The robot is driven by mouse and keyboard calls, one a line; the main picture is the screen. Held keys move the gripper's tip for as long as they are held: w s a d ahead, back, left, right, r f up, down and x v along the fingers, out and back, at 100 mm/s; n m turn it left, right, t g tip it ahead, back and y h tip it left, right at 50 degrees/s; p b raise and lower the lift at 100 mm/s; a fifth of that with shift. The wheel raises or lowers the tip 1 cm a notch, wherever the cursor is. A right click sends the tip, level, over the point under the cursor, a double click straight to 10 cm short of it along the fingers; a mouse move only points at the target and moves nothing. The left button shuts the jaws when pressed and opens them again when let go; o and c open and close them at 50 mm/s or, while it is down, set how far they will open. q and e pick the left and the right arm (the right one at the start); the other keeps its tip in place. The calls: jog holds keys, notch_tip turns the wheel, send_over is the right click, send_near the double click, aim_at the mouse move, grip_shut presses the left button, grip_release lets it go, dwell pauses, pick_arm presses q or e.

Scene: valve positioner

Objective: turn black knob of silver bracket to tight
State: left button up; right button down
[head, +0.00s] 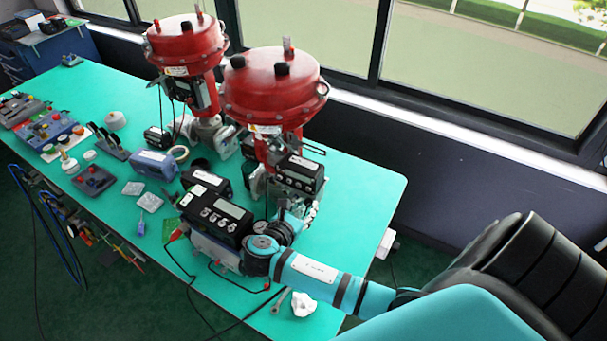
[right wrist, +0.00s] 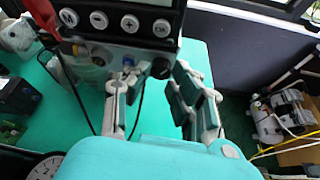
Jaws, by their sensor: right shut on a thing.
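The fingers are closed on the knob. In the head view, my right gripper (head: 288,228) reaches in from the right to the lower part of the front red valve (head: 273,88), beside its positioner (head: 300,174). The knob is hidden there. The silver bracket (head: 257,184) shows only in part behind the positioner. My left gripper is not in view.
A grey-black calibrator (head: 215,213) with cables stands close to my right wrist. A second red valve (head: 186,40) stands behind. A crumpled white item (head: 303,303) lies at the near edge. The green table (head: 365,190) is clear on the right, below the window wall.

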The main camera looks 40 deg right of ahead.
jog(key=shift+s+f+m+t, duration=0.1)
jog(key=shift+m+t, duration=0.3)
jog(key=shift+m, duration=0.2)
jog(key=shift+s+f+m+t, duration=0.1)
jog(key=shift+m+t, duration=0.3)
jog(key=shift+m, duration=0.2)
jog(key=shift+d+m+t+y+b, duration=0.1)
jog(key=shift+m+t+y+b, duration=0.2)
jog(key=shift+m+t+b, duration=0.65)
jog(key=shift+m, duration=0.25)
jog(key=c, duration=1.1)
grip_release()
